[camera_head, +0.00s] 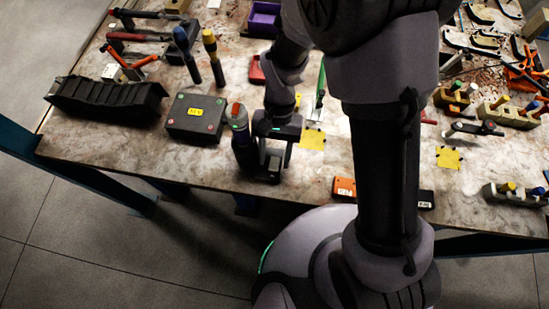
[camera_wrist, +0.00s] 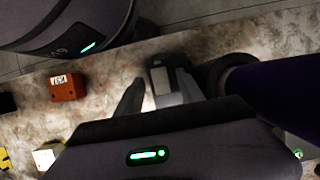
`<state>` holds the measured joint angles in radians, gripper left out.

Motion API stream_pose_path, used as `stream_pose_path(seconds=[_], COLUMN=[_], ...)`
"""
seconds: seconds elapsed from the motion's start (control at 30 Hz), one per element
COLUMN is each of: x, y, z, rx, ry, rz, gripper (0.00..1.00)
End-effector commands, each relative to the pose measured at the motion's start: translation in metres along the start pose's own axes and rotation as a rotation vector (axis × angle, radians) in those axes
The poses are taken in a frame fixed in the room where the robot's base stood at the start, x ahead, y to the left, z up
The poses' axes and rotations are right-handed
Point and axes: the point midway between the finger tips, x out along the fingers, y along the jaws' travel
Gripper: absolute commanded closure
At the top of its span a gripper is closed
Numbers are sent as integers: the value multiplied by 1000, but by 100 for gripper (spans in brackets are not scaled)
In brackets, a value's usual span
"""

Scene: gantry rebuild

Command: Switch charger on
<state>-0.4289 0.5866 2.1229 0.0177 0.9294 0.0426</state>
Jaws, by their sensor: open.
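No part in view is clearly labelled as the charger. A small dark device with a pale grey face (camera_wrist: 160,80) stands on the bench below my gripper and may be it. My gripper (camera_head: 271,160) is low over the front of the bench. In the wrist view its two fingers (camera_wrist: 158,97) are apart, with the device showing between and beyond them. I cannot tell whether they touch it. A black box with a yellow label (camera_head: 195,117) and coloured dots at its corners lies further left. No switch can be made out clearly.
An orange block (camera_head: 344,187) lies near the front edge, right of the gripper. A black ribbed tray (camera_head: 107,98) lies at the left. Yellow squares (camera_head: 313,139) lie on the bench.

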Motion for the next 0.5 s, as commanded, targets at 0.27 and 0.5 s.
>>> stream_pose_path(seconds=[0.27, 0.5], x=[7, 6], y=[0, 0], z=[0, 0], rx=[0, 0], ry=[0, 0], rz=[1, 0], gripper=[55, 84])
